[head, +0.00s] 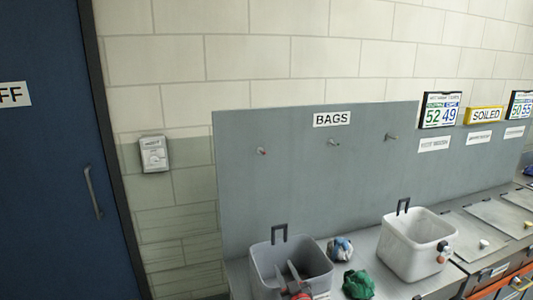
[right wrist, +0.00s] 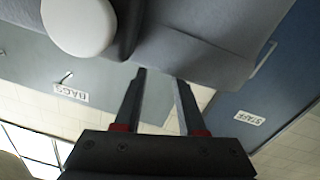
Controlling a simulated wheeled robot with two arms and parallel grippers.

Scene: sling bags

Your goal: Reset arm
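My right gripper (head: 293,279) shows low in the head view, its fingers seen in front of or over the left grey bin (head: 262,262). I cannot tell whether it is inside the bin. In the right wrist view, which is upside down, its two dark fingers (right wrist: 161,77) stand apart with nothing between them. My left gripper is not in view. No sling bag that I can make out hangs on the pegs (head: 334,142) of the grey panel (head: 290,190).
A second pale bin (head: 418,233) stands to the right on the counter. A blue door (head: 60,160) is at left. A large grey shape (right wrist: 205,45) fills the top of the wrist view.

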